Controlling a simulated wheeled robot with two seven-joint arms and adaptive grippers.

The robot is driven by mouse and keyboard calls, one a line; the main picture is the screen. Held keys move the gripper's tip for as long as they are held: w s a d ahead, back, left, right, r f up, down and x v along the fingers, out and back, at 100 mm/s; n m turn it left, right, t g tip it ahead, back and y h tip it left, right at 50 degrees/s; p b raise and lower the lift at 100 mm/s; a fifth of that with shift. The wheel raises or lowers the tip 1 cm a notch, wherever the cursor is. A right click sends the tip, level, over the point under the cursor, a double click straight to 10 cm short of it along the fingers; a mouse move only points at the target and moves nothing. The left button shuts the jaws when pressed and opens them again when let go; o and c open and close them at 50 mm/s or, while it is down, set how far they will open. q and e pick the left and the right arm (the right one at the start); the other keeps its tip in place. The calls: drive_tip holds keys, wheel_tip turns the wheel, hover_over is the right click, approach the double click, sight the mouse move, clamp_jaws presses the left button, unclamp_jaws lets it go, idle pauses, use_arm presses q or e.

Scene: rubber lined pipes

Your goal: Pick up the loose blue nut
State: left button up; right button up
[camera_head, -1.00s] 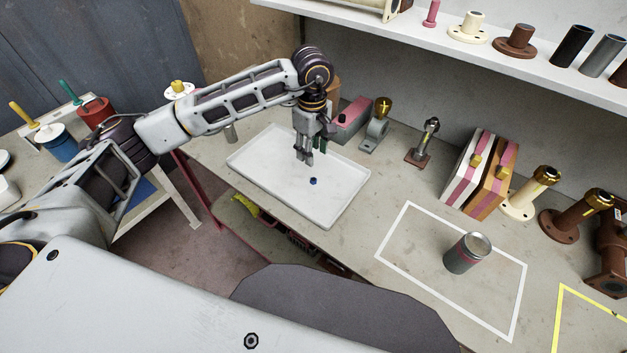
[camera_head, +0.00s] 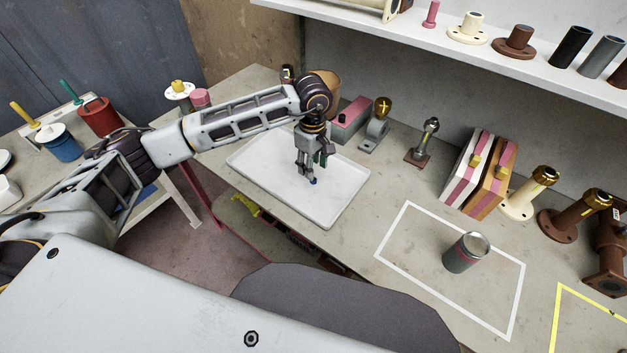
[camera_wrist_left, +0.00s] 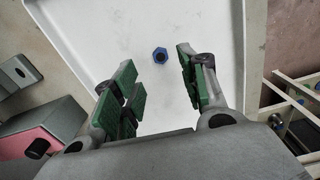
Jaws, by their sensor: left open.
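The loose blue nut (camera_head: 314,181) lies on the white tray (camera_head: 335,211) on the workbench. In the left wrist view the nut (camera_wrist_left: 160,54) is a small blue hexagon with a dark hole, lying flat on the tray floor. My left gripper (camera_head: 309,178) points down over the tray, with its fingertips close above and beside the nut. In the left wrist view the green-padded fingers (camera_wrist_left: 162,85) are apart, and the nut shows between and just beyond their tips. Nothing is held. My right gripper is in neither view.
A pink-topped block (camera_head: 351,119) and a grey bracket with a brass piece (camera_head: 376,128) stand behind the tray. A grey-red can (camera_head: 462,254) stands in a white-outlined area to the right. A shelf (camera_head: 440,47) with pipe parts hangs above the bench.

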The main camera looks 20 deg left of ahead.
use_arm(q)
drive_tip(key=shift+s+d+f, duration=0.15)
drive_tip(key=shift+f, duration=0.55)
drive_tip(key=shift+f+p, duration=0.4)
drive_tip(key=shift+f, duration=1.3)
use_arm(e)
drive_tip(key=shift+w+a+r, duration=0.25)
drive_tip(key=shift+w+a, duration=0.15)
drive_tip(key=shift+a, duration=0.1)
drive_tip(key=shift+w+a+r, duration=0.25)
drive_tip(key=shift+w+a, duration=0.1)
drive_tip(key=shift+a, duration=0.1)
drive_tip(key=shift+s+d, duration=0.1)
